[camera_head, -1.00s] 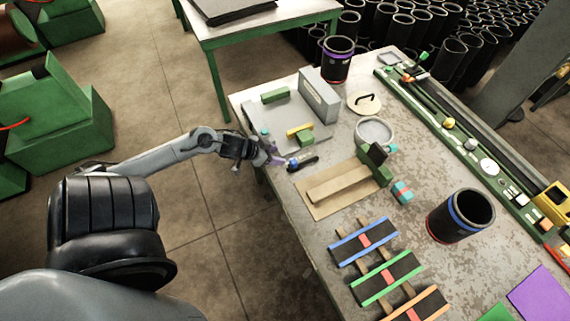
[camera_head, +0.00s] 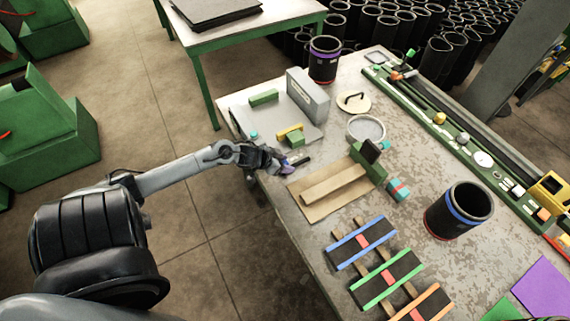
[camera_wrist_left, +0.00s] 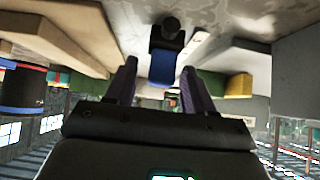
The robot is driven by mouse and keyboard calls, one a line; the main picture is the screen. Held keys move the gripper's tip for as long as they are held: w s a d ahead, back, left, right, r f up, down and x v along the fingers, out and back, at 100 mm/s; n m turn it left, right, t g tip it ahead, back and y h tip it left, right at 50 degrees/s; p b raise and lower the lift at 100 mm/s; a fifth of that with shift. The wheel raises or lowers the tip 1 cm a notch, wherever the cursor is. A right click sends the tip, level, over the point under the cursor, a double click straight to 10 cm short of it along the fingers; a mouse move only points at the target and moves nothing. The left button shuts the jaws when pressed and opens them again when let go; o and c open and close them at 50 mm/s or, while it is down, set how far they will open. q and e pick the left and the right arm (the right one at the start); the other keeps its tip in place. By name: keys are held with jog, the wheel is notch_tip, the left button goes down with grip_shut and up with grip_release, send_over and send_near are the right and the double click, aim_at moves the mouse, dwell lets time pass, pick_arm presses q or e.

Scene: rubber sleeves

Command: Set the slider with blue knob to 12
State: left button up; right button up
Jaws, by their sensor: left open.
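The blue knob (camera_wrist_left: 162,68) stands between the two purple fingers of my left gripper (camera_wrist_left: 159,77) in the left wrist view. A black rounded piece (camera_wrist_left: 171,28) lies just beyond it. In the head view, my left gripper (camera_head: 287,167) is at the table's left edge, over the near end of a short black bar (camera_head: 301,162). The fingers are open on both sides of the knob, with gaps visible. In the head view my gripper mostly hides the knob. No scale marks are readable. My right gripper is not in view.
A brown board (camera_head: 318,202) with a raised strip lies close to the right of my gripper. A grey plate (camera_head: 280,135) with green and yellow blocks lies behind it. A round grey dish (camera_head: 364,130) stands farther right. Free floor lies left of the table.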

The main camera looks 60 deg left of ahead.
pick_arm(q)
jog(key=shift+w, duration=0.1)
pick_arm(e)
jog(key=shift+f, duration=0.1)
pick_arm(q)
grip_shut()
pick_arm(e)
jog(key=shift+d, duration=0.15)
